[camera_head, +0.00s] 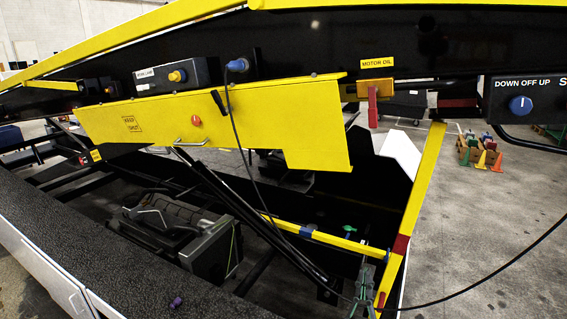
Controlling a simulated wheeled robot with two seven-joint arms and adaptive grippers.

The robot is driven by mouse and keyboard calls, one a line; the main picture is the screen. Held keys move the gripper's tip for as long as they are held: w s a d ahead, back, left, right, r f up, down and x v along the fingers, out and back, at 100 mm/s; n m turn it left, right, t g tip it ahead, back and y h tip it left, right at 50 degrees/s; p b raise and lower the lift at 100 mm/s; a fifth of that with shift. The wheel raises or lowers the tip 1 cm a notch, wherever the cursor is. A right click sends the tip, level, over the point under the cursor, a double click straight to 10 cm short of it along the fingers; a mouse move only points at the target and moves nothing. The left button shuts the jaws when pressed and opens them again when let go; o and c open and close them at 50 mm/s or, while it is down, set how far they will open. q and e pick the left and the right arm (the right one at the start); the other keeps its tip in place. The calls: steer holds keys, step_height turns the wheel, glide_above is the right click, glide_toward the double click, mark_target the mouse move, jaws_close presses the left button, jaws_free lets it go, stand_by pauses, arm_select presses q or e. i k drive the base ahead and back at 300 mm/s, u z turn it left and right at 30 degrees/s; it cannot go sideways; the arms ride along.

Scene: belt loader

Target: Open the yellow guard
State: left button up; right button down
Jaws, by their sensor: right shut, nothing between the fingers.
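The yellow guard (265,115) is a long yellow panel along the side of the dark boom. It has a warning label, a red knob (196,121) and a small metal handle (190,143) near its lower edge. I cannot tell whether it is latched. My right gripper (367,275) is at the bottom, right of centre, well below and to the right of the guard. It is shut and empty, apart from the handle. My left gripper is not in view.
Black struts (245,215) slope down below the guard, and a dark cable hangs across it. A yellow bar (320,237) and a yellow post (420,190) stand close to my right gripper. A dark engine unit (180,230) lies in the open bay. A control panel (528,100) is at right.

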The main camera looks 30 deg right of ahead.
mark_target(305, 120)
steer(key=i, duration=1.2)
